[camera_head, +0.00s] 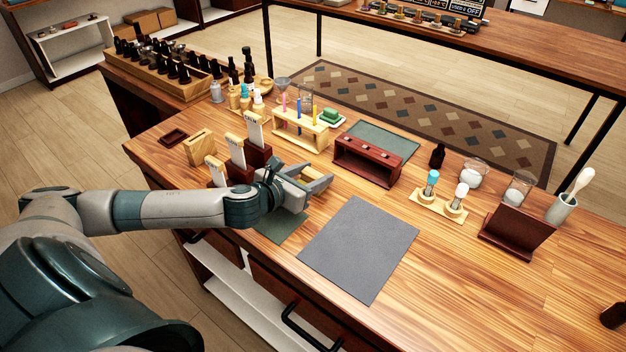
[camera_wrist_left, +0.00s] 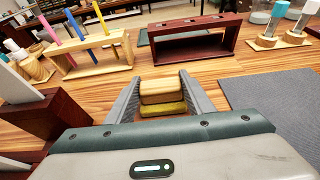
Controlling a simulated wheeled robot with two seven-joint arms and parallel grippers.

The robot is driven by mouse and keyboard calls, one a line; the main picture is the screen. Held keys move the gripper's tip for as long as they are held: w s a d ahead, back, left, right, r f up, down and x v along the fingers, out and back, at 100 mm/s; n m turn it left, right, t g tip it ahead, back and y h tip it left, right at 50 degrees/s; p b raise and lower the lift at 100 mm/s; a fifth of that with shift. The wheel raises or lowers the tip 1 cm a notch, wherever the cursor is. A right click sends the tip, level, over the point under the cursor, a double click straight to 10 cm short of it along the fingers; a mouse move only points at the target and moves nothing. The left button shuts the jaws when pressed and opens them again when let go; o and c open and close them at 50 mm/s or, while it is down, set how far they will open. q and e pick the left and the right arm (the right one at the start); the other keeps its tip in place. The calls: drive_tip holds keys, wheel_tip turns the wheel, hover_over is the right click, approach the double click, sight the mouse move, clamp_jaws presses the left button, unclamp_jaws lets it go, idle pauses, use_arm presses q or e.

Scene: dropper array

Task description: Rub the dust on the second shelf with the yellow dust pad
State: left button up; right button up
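My left gripper (camera_head: 310,182) is low over the wooden table, beside a dark green mat (camera_head: 282,228). In the left wrist view, its two grey fingers (camera_wrist_left: 163,98) stand on either side of a small block with a tan top and a yellow lower part, the yellow dust pad (camera_wrist_left: 163,108). Both fingers appear to touch its sides. In the head view the pad is mostly hidden by the gripper. A white shelf (camera_head: 240,305) shows under the table's front edge. I cannot tell which shelf is the second, and I see no dust. My right gripper is out of view.
A dark red rack (camera_head: 367,160) stands behind the gripper, a wooden rack of coloured tubes (camera_head: 301,130) behind left. Dark red holders with white cards (camera_head: 240,165) are close to its left. A flat grey mat (camera_head: 358,248) lies to the right. Glassware stands at far right.

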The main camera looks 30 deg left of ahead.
sight(313, 173)
use_arm(q)
drive_tip(key=c, duration=0.4)
drive_tip(key=shift+c, duration=0.2)
drive_tip(key=shift+r, duration=0.8)
wheel_tip(313, 173, up, 2)
drive_tip(key=shift+r+b, duration=0.2)
drive_tip(key=shift+b, duration=0.3)
drive_tip(key=s+d+r+p, duration=0.6)
drive_tip(key=s+r+p, duration=0.1)
drive_tip(key=s+p, duration=0.2)
drive_tip(key=shift+s+d, duration=0.25)
drive_tip(key=shift+d, duration=0.1)
